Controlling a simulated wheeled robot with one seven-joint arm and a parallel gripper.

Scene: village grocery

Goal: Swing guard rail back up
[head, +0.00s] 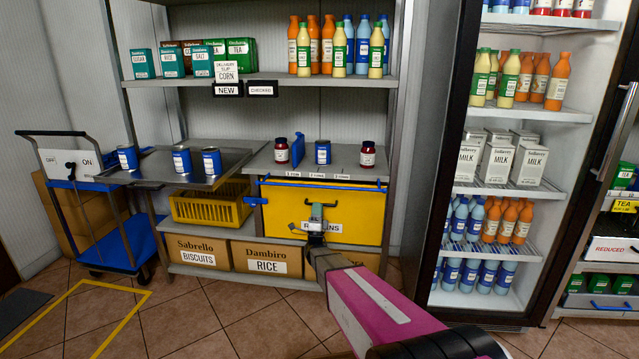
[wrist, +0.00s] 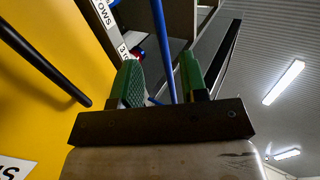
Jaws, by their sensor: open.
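The guard rail appears to be the blue bar (head: 350,185) running across the front just below the middle shelf's edge, over the top of the yellow bin front. In the wrist view a blue bar (wrist: 163,45) runs lengthwise between my two green finger pads. My gripper (head: 318,208) is in front of the yellow bin, a little below the bar, with its fingers pointing up. In the wrist view my gripper (wrist: 160,85) is open, with a pad on each side of the bar. I cannot tell whether the bar lies within the jaws or beyond them.
The yellow bin (head: 275,215) has a dark handle (wrist: 45,65) close to my gripper. Jars (head: 368,154) and a blue can (head: 322,152) stand on the shelf above. Cardboard boxes (head: 265,258) sit below. A blue trolley (head: 120,235) stands left, an open fridge (head: 500,190) right.

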